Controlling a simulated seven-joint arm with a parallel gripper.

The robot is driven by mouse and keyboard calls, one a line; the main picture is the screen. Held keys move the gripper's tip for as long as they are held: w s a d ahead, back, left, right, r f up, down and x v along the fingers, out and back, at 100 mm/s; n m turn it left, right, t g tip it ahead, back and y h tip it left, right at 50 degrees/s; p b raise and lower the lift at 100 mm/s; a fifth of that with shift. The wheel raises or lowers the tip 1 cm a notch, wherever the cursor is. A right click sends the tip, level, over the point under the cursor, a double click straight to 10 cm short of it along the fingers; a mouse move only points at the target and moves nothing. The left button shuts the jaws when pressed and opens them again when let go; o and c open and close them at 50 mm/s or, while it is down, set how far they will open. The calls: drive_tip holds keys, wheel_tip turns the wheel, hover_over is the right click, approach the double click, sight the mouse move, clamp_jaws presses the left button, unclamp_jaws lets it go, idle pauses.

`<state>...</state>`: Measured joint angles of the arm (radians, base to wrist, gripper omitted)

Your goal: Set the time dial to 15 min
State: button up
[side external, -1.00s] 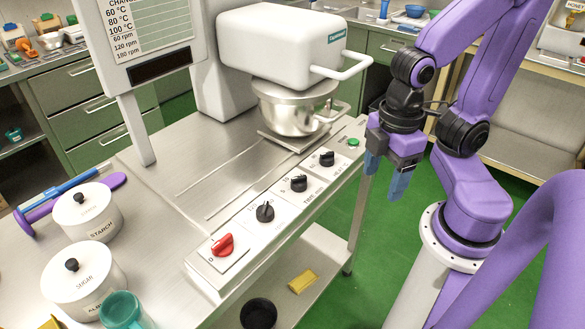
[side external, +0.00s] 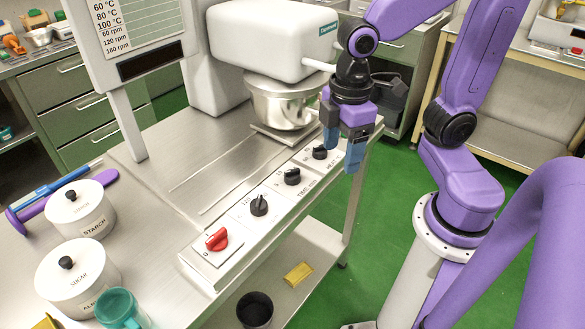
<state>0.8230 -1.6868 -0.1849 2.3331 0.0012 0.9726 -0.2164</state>
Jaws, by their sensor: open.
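The time dial (side external: 292,176) is a black knob on the sloped control panel (side external: 240,237), with a "TIME min" label beside it. Its exact setting is too small to read. My gripper (side external: 342,155) is open and empty, with blue fingertips pointing down. It hangs near the far end of the panel, to the right of and beyond the time dial. It appears close to the farthest black knob (side external: 320,152), and I cannot tell how high above the panel it is. The time dial is unobstructed and apart from my gripper.
Another black knob (side external: 259,205) and a red knob (side external: 217,239) sit nearer on the panel. The mixer (side external: 262,40) with its steel bowl (side external: 283,101) stands behind.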

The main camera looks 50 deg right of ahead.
wheel_tip(320, 180, up, 2)
hover_over(293, 171)
wheel_tip(293, 171, down, 17)
drive_tip(key=shift+w+f, duration=0.1)
drive_tip(key=shift+w, duration=0.05)
idle(0.5)
drive_tip(key=shift+c, duration=0.3)
drive_tip(key=c, duration=1)
